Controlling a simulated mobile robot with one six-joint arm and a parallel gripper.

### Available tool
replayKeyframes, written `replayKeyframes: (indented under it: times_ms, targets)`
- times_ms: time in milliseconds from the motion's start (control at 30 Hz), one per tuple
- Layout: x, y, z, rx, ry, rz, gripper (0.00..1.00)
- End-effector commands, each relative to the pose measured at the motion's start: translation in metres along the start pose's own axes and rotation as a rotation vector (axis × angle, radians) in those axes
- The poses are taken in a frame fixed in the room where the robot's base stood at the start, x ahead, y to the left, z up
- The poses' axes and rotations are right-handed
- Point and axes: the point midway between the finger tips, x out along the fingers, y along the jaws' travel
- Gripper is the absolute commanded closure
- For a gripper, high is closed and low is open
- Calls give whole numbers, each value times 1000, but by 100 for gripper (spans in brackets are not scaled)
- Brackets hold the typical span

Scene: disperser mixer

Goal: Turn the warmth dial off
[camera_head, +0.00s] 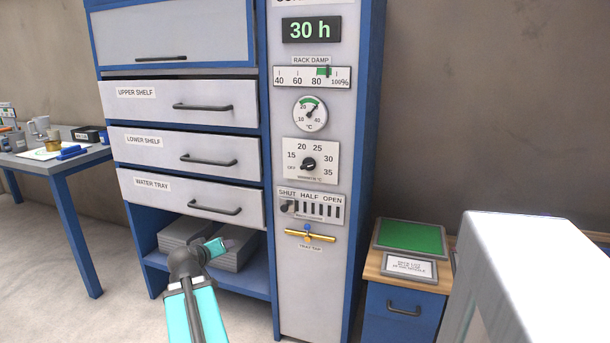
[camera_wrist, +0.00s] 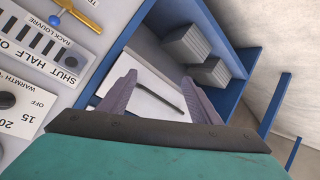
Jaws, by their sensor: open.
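The warmth dial (camera_head: 308,164) is a black knob on a white square plate, on the grey control panel of the blue cabinet. Its scale reads OFF, 15, 20, 25, 30 and 35. The knob's exact setting is too small to tell. In the wrist view the warmth dial (camera_wrist: 6,100) is cut by the left edge, with OFF, 15 and 20 showing beside it. My gripper (camera_head: 222,245) is below and left of the dial, in front of the cabinet's open lower bay. In the wrist view my gripper (camera_wrist: 159,78) has its fingers apart with nothing between them.
The rack louvre slider (camera_head: 289,207) and the brass tray tap (camera_head: 310,234) sit below the dial. The thermometer (camera_head: 310,113) is above it. The water tray drawer (camera_head: 192,198) has a protruding handle. A small blue cabinet (camera_head: 400,310) stands at the right.

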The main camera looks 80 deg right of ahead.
Motion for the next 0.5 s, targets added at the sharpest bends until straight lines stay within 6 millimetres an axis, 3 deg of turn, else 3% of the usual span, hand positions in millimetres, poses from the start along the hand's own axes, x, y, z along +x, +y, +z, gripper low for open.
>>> replayKeyframes:
  times_ms: [33,267,500]
  targets:
    - [2,23,-7,21,28,34,42]
    - [-8,130,-45,87,153,185,42]
    - [-39,236,-72,133,273,343,42]
